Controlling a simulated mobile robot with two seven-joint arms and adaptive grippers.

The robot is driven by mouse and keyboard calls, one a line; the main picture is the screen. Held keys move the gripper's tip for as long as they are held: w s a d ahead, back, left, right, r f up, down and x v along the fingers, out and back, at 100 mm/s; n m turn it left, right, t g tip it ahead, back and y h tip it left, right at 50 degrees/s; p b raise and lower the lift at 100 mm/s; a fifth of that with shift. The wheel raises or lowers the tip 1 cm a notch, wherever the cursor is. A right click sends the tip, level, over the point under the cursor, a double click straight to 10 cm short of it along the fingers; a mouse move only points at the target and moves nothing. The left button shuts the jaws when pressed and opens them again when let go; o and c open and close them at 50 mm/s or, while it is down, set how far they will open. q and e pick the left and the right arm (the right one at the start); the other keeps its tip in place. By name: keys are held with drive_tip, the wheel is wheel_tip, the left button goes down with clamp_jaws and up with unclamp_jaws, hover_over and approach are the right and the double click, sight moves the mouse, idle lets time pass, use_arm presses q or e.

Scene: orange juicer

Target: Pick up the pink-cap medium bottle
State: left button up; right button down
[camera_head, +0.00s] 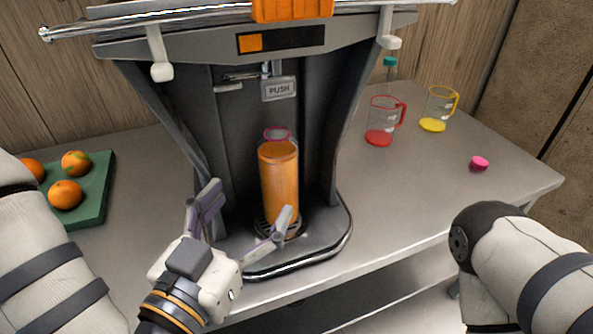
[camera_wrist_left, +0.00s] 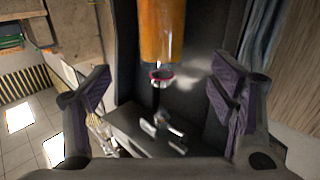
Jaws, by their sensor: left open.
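The medium bottle (camera_head: 279,185), filled with orange juice and with a pink ring at its neck, stands upright on the juicer's drip grate under the spout. Its mouth looks uncapped. A small pink cap (camera_head: 479,163) lies apart on the counter at the right. My left gripper (camera_head: 242,214) is open and empty in front of the bottle, one finger to its left and the other crossing before its lower part. In the left wrist view, the bottle (camera_wrist_left: 162,30) shows between and beyond the open fingers (camera_wrist_left: 158,95). My right gripper is out of view.
The juicer (camera_head: 340,100) surrounds the bottle with side walls and a "PUSH" spout (camera_head: 278,89) above. A green board (camera_head: 97,190) with oranges is at left. A red-based jug (camera_head: 379,138) and a yellow-based jug (camera_head: 433,125) stand at right. The counter's right front is mostly clear.

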sight(278, 156)
use_arm(q)
drive_tip(key=x, duration=0.7)
drive_tip(key=r+x, duration=0.1)
drive_tip(key=x, duration=0.3)
drive_tip(key=shift+w, duration=0.25)
clamp_jaws()
